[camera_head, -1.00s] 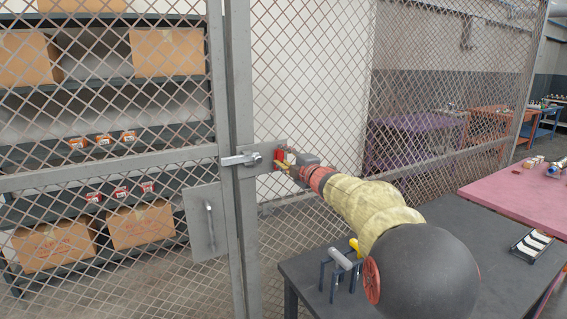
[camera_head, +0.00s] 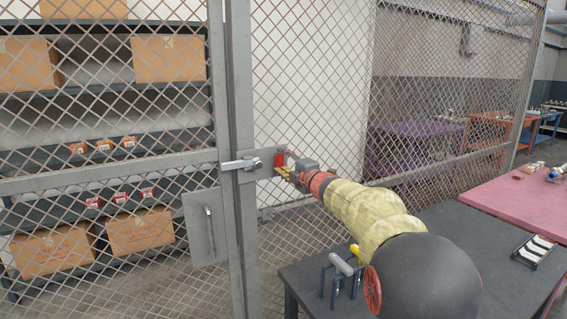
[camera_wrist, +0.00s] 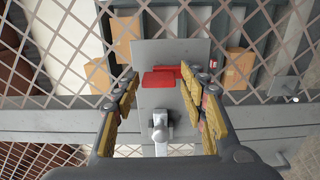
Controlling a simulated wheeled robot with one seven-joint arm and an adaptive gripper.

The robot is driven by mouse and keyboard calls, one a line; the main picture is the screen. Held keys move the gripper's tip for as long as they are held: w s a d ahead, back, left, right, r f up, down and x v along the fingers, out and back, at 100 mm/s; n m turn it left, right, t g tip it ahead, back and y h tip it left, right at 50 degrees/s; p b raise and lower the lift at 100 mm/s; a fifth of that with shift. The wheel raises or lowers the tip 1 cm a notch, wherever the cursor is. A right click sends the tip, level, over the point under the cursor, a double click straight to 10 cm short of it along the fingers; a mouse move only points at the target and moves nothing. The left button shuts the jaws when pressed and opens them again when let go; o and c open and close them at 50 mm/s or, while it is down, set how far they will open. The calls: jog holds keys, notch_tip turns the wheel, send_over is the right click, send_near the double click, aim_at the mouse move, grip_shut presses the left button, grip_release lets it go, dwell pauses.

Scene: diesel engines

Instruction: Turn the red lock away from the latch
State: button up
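The red lock (camera_head: 279,158) is on a grey plate at the gate post, just right of the silver latch handle (camera_head: 240,163). In the wrist view the red lock (camera_wrist: 160,79) shows ahead, between my fingertips, with a second red part angled to its right. The latch (camera_wrist: 160,126) shows below it, nearer the palm. My gripper (camera_head: 285,169) is at the lock from the right. In the wrist view my gripper (camera_wrist: 164,92) is open, its yellow pads on either side of the lock with visible gaps. I see no clear contact.
The wire mesh gate (camera_head: 110,170) and fence stand close in front. Behind the mesh are shelves with cardboard boxes (camera_head: 168,54). A dark table (camera_head: 430,280) with a small rack lies under my arm, and a pink table (camera_head: 520,205) stands at right.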

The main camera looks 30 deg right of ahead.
jog(key=shift+o, duration=0.5)
jog(key=shift+s, duration=0.1)
jog(key=s, duration=1.2)
jog(key=shift+d, duration=0.25)
jog(key=shift+w, duration=0.1)
